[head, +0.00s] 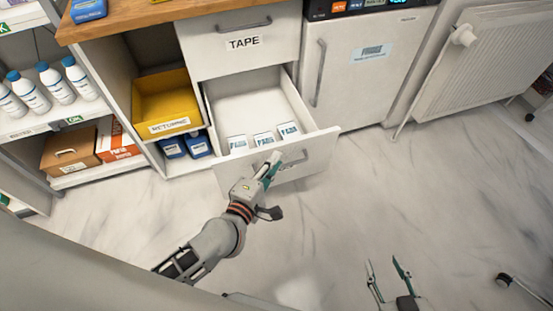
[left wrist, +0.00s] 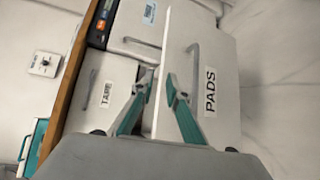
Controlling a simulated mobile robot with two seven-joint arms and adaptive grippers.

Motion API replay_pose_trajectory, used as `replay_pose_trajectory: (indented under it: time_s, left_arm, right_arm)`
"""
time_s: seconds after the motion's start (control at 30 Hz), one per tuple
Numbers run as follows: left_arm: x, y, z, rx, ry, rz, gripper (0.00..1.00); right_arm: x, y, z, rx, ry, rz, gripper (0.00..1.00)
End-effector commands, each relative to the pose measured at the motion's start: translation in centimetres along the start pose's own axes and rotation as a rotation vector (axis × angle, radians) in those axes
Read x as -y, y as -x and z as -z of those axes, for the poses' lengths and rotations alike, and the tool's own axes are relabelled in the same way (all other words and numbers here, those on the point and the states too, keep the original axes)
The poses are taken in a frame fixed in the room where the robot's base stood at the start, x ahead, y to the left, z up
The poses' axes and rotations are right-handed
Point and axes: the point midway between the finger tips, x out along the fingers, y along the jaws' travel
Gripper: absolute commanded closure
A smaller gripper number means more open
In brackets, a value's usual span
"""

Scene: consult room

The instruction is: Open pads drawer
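The pads drawer (head: 240,103) is pulled out below the tape drawer, with three small white-and-blue packs (head: 264,139) inside near its front. Its white front panel shows in the left wrist view with the PADS label (left wrist: 210,92) and a grey bar handle (left wrist: 194,62). My left gripper (head: 272,163) is at the top edge of this front, partly covering the handle and label in the head view. In the left wrist view its fingers (left wrist: 160,76) are apart, with the panel's edge seen between them; contact is unclear. My right gripper (head: 383,264) is open and empty, above the floor.
The closed tape drawer (head: 231,47) is directly above. A white fridge (head: 358,76) and a radiator (head: 487,62) are to the right. The floor before the drawer is clear.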

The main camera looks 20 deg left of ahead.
Motion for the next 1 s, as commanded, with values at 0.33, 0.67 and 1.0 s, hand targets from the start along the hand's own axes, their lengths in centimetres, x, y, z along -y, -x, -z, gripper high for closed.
replay_pose_trajectory:
  time_s: [0.33, 0.67, 1.0]
  left_arm:
    - [0.7, 2.4, 0.0, 0.000, 0.003, 0.010, 0.85]
    - [0.8, 4.1, 0.0, 0.000, 0.004, 0.011, 0.85]
    - [0.8, 4.2, 0.0, 0.000, 0.004, 0.011, 0.85]
  right_arm:
    - [0.0, 0.0, 0.0, 0.000, 0.001, -0.001, 0.60]
    - [-0.1, 0.0, 0.1, -0.001, 0.001, -0.001, 0.60]
    - [-0.1, 0.0, 0.1, -0.001, 0.001, -0.002, 0.60]
